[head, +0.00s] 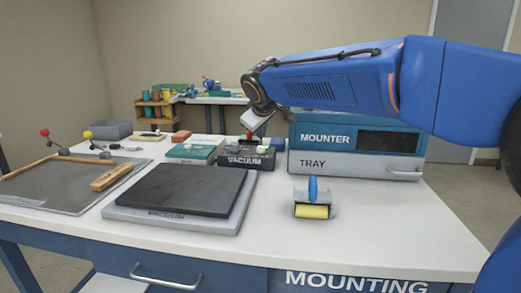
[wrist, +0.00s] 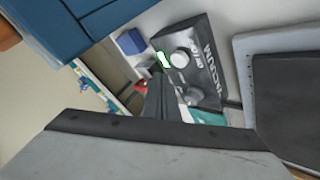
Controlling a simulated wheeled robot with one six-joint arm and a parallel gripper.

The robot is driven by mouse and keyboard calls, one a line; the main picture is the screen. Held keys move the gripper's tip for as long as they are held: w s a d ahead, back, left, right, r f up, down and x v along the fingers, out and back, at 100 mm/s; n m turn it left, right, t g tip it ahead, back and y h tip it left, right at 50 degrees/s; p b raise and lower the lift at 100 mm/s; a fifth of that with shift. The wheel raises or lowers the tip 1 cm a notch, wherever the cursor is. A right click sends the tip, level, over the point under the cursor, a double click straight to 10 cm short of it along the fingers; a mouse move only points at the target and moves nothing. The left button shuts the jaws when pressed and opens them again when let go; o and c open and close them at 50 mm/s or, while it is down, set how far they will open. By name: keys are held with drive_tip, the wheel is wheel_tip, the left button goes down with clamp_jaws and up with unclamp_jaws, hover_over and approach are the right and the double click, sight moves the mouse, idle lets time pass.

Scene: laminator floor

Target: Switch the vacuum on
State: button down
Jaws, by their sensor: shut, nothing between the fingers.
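The dark vacuum box (head: 245,160), lettered VACUUM, stands on the white table in the head view. It also shows tilted in the wrist view (wrist: 212,82), with a pale round knob (wrist: 181,58), a darker knob (wrist: 192,95) and a small white piece edged in green (wrist: 163,60). My gripper (head: 251,134) is shut and empty, pointing down at the back of the box. In the wrist view its dark fingers (wrist: 160,84) reach beside the knobs and hide part of the box. I cannot tell whether they touch it, or which way any switch is set.
A black pad on a grey vacuum plate (head: 125,212) lies in front of the box. The teal mounter (head: 318,138) with its tray stands at the right. A yellow roller (head: 312,211) lies nearer. A teal box (head: 190,152) is close on the left.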

sight(261, 150)
drive_tip(key=shift+r, duration=2.05)
